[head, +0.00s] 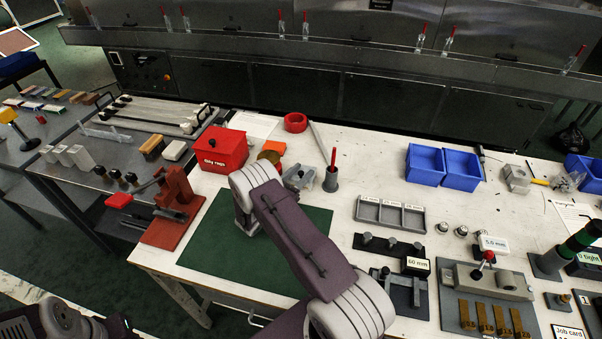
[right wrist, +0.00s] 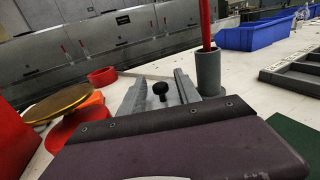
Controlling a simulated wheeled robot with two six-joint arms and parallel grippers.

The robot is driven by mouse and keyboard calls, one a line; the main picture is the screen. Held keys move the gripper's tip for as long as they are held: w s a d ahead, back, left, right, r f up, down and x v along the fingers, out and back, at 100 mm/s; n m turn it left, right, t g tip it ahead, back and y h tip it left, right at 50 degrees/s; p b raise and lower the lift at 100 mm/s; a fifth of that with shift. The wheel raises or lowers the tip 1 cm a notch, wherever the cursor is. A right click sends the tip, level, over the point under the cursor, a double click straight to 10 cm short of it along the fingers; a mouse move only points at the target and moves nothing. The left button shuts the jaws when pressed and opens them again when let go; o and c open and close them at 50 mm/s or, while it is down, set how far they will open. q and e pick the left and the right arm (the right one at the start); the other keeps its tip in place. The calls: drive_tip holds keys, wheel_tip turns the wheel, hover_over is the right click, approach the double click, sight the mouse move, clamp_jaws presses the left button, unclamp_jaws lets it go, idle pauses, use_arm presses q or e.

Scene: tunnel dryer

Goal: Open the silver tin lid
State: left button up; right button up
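I cannot make out a silver tin or its lid for certain. A gold round disc (head: 269,156) lies beside the red box, partly behind my right arm. In the right wrist view the gold disc (right wrist: 60,103) sits at the left above a round red thing (right wrist: 68,127). Small silver cylinders (head: 461,231) stand on the right part of the bench. My right arm reaches over the green mat (head: 215,240). Its fingers are hidden in the head view, and only a purple body edge fills the bottom of the wrist view. My left arm shows at the bottom left, without its gripper.
A red box (head: 220,149), a grey fixture with a black knob (right wrist: 160,90), and a grey holder with a red stick (head: 331,181) stand near my right arm. A red press (head: 174,208) stands left of the mat. Blue bins (head: 425,166) and a grey divided tray (head: 390,215) lie right.

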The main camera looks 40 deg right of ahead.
clamp_jaws()
idle(1.4)
